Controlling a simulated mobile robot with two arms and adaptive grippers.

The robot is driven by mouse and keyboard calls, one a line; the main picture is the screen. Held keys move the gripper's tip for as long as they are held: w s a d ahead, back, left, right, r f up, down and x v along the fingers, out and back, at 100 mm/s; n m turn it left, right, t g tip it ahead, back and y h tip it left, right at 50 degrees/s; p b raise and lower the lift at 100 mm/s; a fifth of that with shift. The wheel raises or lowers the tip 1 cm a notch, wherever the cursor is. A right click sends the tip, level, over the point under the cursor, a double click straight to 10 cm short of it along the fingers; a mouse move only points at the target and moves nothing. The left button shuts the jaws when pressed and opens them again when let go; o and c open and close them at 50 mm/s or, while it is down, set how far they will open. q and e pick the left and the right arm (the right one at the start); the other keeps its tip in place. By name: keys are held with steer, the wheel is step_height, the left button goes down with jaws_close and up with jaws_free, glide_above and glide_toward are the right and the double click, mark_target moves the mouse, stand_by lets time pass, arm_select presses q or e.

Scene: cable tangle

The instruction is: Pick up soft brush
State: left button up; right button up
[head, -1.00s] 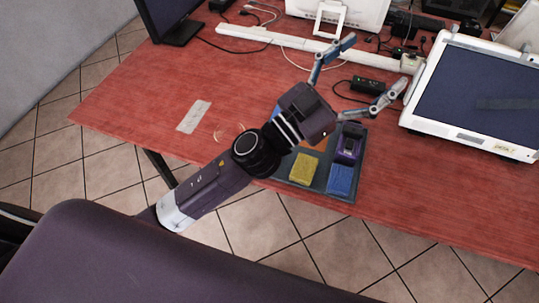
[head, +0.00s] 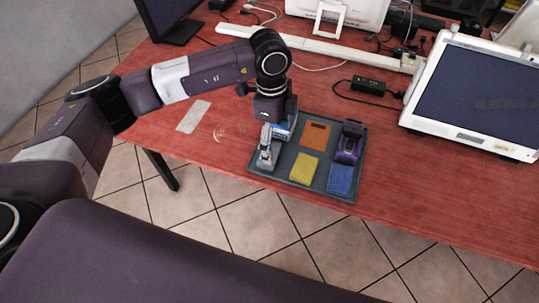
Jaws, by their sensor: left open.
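A grey tray (head: 318,193) near the table's front edge holds several small items. They are an orange flat piece (head: 315,135), a purple item with a dark top (head: 350,144), a yellow block (head: 304,168) and a blue block (head: 340,180). A blue-and-white item (head: 285,126) shows partly behind my gripper. I cannot tell for sure which of these is the soft brush. My left gripper (head: 267,163) points down over the tray's left part, open, with its near finger hiding the other and whatever is between them. Contact with anything cannot be told. My right gripper is not in view.
A white-framed monitor (head: 475,95) stands at right, with a black adapter (head: 368,86) and cables beside it. A white strip (head: 318,44) lies across the back. A pale flat piece (head: 193,116) lies left of the tray. Red tabletop (head: 420,185) right of the tray is clear.

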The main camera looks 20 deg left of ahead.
arm_select(q)
steer(key=shift+w+a+r+n+y, duration=0.1)
steer(key=shift+w+a+n+y, duration=0.05)
steer(key=shift+a, duration=0.35)
steer(key=shift+w+a+r+n+y, duration=0.1)
steer(key=shift+w+a+n+y, duration=0.05)
steer(key=shift+a, duration=0.35)
steer(key=shift+a+f, duration=0.25)
step_height(320, 180, down, 6)
steer(key=shift+s+f+p, duration=0.1)
steer(key=shift+f+p, duration=0.1)
steer(key=shift+p, duration=0.85)
steer(key=shift+f, duration=0.45)
steer(key=c, duration=1.3)
